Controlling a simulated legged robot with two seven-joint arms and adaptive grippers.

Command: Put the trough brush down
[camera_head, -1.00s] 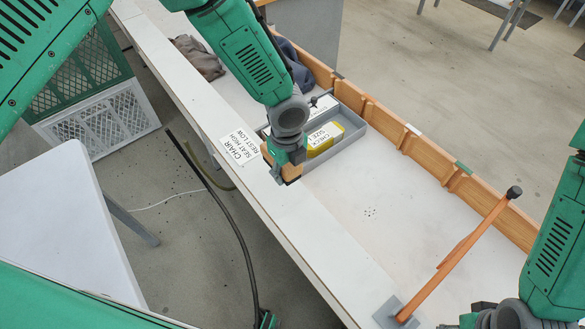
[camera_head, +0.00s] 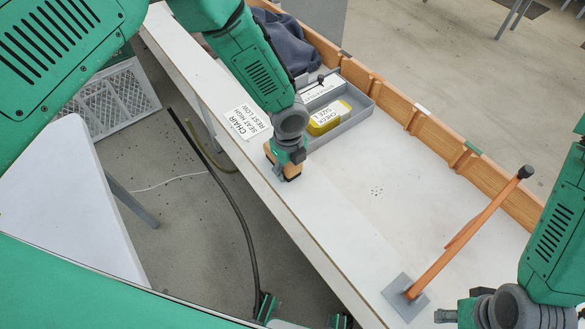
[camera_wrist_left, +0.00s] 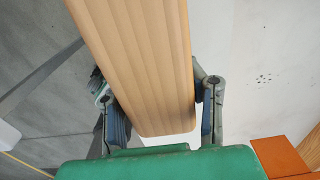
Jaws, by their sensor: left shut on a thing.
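My left gripper (camera_head: 287,157) is shut on the trough brush (camera_head: 268,152), a wooden block with a dark underside at its near end. In the head view it hangs at the long near edge of the white bench, just below the printed card. In the left wrist view the brush (camera_wrist_left: 145,60) is a broad, ribbed wooden slab between both fingers (camera_wrist_left: 160,105), with floor to its left and white bench to its right. I cannot tell if the brush touches the bench. My right gripper (camera_head: 450,315) is at the bottom right; its fingers are not clear.
A grey tray (camera_head: 362,113) holds a yellow block (camera_head: 326,119) behind the brush. A printed card (camera_head: 243,120) lies beside it. The bench middle (camera_head: 350,200) is clear. Dark cloth (camera_head: 272,42) lies at the back.

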